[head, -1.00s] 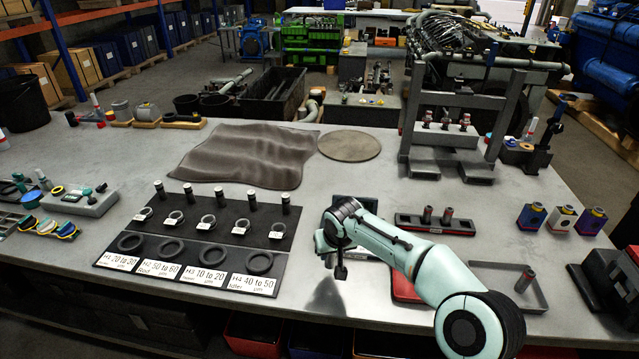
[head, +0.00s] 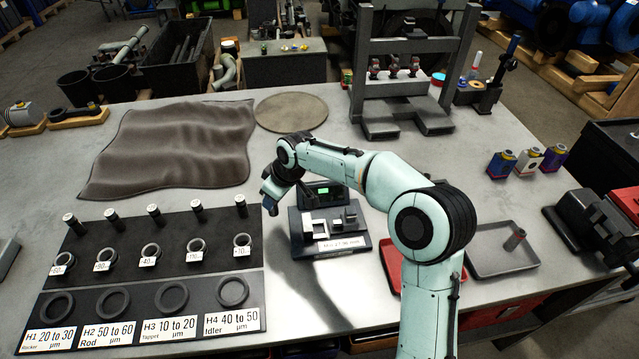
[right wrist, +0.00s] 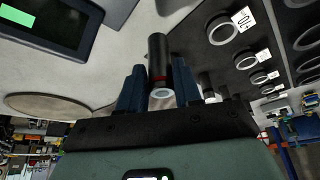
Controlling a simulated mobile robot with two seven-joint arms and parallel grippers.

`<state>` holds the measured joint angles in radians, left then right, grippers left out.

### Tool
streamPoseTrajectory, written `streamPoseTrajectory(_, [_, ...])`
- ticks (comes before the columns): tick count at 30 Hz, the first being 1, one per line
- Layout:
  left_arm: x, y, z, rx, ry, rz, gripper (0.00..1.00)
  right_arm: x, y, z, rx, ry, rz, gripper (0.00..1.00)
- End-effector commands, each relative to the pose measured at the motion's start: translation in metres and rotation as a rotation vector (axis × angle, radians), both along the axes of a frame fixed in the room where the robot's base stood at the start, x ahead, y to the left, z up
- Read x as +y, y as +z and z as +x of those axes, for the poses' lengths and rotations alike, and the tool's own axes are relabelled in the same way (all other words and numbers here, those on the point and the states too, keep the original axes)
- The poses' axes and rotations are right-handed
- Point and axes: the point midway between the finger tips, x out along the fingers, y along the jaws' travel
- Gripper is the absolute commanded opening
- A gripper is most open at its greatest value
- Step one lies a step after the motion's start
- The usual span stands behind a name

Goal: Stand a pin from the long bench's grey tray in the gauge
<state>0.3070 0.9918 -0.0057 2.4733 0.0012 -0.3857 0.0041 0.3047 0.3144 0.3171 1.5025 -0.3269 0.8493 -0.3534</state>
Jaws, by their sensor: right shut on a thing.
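My right gripper (head: 268,203) is left of the gauge (head: 335,245) and above the bench, near the right end of the black sorting board. In the right wrist view its blue fingers (right wrist: 159,92) are shut on a dark pin (right wrist: 158,50) with a red band and a pale round end. The gauge has a green-lit display (head: 324,191) and light and grey blocks on its base; its display also shows in the right wrist view (right wrist: 35,17). The grey tray (head: 485,268) lies at right with one pin (head: 514,239) standing in it. My left gripper is out of view.
The black board (head: 75,260) holds several black pins, tagged rings and labelled larger rings. A red tray (head: 393,268) lies partly behind my right arm. A grey cloth (head: 170,150), round mat (head: 290,111) and press frame (head: 410,60) stand behind. Coloured bottles (head: 527,160) are at right.

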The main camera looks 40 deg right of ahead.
Motion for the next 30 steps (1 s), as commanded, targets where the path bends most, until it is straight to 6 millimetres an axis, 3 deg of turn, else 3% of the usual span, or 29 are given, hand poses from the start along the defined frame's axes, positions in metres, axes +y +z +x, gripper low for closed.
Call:
streamPoseTrajectory(1, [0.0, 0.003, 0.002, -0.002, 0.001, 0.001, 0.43, -0.014, 0.007, -0.01, -0.003, 0.048, -0.001, 0.03])
streamPoseTrajectory(6, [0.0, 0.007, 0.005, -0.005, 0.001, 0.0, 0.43, -0.046, 0.022, -0.041, -0.003, 0.272, -0.001, 0.03])
streamPoseTrajectory(12, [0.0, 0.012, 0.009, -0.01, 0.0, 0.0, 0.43, -0.07, 0.044, -0.073, -0.005, 0.513, 0.0, 0.03])
streamPoseTrajectory(20, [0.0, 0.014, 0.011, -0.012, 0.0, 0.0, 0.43, -0.08, 0.058, -0.093, -0.003, 0.68, 0.0, 0.03])
streamPoseTrajectory(30, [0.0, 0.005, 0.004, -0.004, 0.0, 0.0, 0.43, -0.08, 0.045, -0.094, -0.002, 0.687, -0.001, 0.03])
